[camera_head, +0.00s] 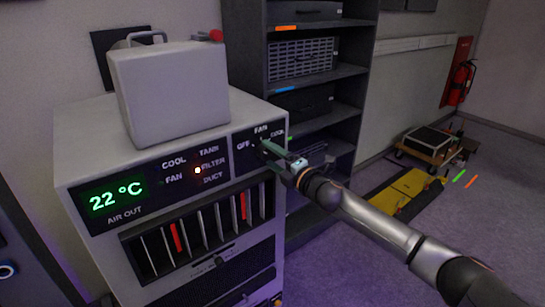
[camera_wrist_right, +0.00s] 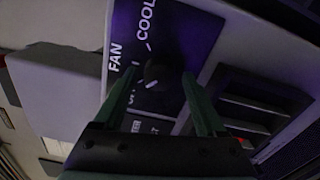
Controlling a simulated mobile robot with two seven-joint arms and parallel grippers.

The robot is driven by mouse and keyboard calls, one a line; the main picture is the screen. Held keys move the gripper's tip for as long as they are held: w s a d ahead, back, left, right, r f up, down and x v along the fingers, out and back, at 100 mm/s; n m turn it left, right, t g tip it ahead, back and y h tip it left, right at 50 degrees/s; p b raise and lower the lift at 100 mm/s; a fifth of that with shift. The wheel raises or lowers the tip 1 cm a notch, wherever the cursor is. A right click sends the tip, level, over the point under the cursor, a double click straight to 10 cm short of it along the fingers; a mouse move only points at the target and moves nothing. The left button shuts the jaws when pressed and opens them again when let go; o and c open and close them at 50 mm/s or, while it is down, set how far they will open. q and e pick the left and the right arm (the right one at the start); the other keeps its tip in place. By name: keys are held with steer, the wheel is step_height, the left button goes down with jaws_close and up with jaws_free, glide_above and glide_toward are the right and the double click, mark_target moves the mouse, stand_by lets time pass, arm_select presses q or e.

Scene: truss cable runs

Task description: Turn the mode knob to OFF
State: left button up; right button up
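The mode knob (camera_wrist_right: 155,74) is a small dark round knob on a dark panel (camera_wrist_right: 178,35) in the right wrist view. FAN and COOL are printed around it, and OFF is partly hidden by a finger. A pale mark shows on the knob's lower edge, but I cannot tell its setting for sure. My right gripper (camera_wrist_right: 159,76) is open, with one green finger on each side of the knob; contact is not clear. In the head view my right gripper (camera_head: 272,152) reaches the panel at the cabinet's upper right and hides the knob. My left gripper is not in view.
The pale air unit (camera_head: 70,170) has a green 22 °C display (camera_head: 117,194) and vent slats (camera_head: 200,228). A white container (camera_head: 170,92) stands on top. A dark shelf rack (camera_head: 245,60) stands close behind. Floor (camera_head: 330,265) at the right front is clear.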

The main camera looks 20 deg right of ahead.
steer(key=shift+o, duration=0.3)
steer(key=b+v, duration=0.1)
steer(key=v, duration=1.1)
steer(key=shift+s+b, duration=0.25)
steer(key=shift+b, duration=0.1)
steer(key=s+a+f+m+g+h, duration=0.1)
steer(key=s+a+f+m, duration=0.1)
steer(key=s+f+m, duration=0.35)
steer(key=s+a+f+m+g, duration=0.1)
steer(key=s+a+f+m, duration=0.15)
steer(key=f, duration=0.55)
steer(key=s+a+f+m+g+h, duration=0.1)
steer(key=s+a+f+m, duration=0.25)
steer(key=f, duration=0.35)
steer(key=s+f+m+g+h, duration=0.1)
steer(key=s+f+m+g, duration=0.1)
steer(key=s+f+m, duration=0.3)
steer(key=s+f+m+g+p, duration=0.1)
steer(key=s+f+m, duration=0.4)
steer(key=s, duration=0.9)
step_height(320, 180, down, 4)
steer(key=shift+a+r+m+g+h, duration=0.2)
steer(key=shift+m+g+h, duration=0.2)
steer(key=shift+g, duration=0.4)
